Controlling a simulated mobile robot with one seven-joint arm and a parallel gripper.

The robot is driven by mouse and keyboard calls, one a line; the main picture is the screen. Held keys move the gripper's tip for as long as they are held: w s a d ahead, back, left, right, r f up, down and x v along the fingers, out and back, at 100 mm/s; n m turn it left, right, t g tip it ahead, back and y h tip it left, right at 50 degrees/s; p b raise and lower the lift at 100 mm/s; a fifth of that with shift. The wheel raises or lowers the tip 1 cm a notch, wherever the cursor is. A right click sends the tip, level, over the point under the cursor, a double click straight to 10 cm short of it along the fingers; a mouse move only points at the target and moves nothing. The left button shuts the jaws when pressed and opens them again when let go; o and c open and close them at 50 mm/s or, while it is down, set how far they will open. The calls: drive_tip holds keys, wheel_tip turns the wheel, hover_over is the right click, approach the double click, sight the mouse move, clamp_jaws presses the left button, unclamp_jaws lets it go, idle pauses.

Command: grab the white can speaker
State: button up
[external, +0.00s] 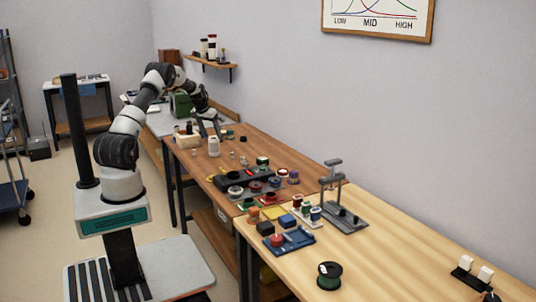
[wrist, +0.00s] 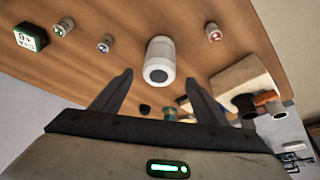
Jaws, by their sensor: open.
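The white can speaker (external: 214,146) stands on the middle wooden table in the external view. In the wrist view the white can speaker (wrist: 161,60) is a white cylinder with a dark round patch near its lower end. It lies beyond the fingertips, near the middle of the gap between them. My gripper (wrist: 158,80) is open and empty, with both dark fingers apart. In the external view my gripper (external: 210,132) is above the table, close to the speaker's upper left. I cannot tell the exact distance between them.
Small cans (wrist: 213,32) stand either side of the speaker. A pale block with dark and orange cylinders (wrist: 245,88) is close by on the right.

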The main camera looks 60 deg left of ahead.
sight(214, 138)
drive_tip(key=x, duration=0.4)
drive_tip(key=shift+w+f, duration=0.15)
drive_tip(key=shift+f, duration=0.25)
drive_tip(key=c, duration=1.3)
